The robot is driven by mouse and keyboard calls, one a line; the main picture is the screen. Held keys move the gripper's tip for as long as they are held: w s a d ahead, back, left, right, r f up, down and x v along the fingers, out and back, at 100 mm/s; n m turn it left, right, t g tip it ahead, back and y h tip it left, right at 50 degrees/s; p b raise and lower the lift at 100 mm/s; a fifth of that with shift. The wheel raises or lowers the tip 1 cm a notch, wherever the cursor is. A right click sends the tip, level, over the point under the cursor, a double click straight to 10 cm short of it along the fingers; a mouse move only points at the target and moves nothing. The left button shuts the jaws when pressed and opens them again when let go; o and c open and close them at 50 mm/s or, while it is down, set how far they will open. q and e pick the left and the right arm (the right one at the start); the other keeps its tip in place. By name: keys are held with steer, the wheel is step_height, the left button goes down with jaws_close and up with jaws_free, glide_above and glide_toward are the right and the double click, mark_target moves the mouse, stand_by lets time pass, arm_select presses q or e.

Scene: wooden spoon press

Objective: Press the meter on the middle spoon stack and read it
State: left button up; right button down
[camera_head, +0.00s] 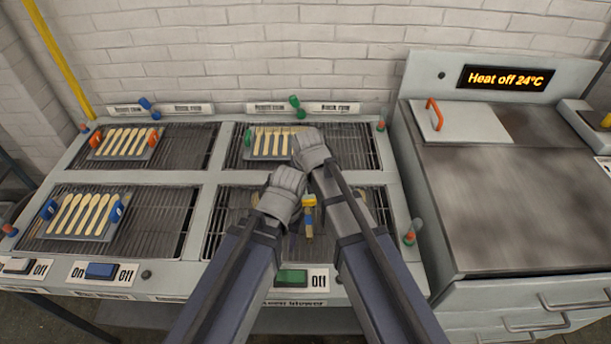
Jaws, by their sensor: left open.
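Wooden spoons lie side by side in a rack with green ends (270,143) on the upper middle grate, partly hidden by my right gripper. My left gripper (284,188) is open over the lower middle grate, in front of that rack. My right gripper (311,148) is at the rack's right end; its fingertips are hidden, and I cannot tell whether it touches. A small yellow and blue item (309,201) shows between my arms over the lower middle grate. I cannot tell whether it is the meter or whether a gripper holds it. No reading is legible.
More spoons lie in an orange-ended rack (124,142) at upper left and a blue-ended rack (84,215) at lower left. A metal counter (520,200) at right has a display (506,78) reading "Heat off 24°C". Switches (101,271) line the front edge.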

step_height(320, 180, up, 7)
steer(key=p, duration=0.7)
arm_select(q)
step_height(320, 180, up, 7)
steer(key=shift+f, duration=0.1)
arm_select(e)
steer(key=shift+d, duration=0.1)
stand_by(0.7)
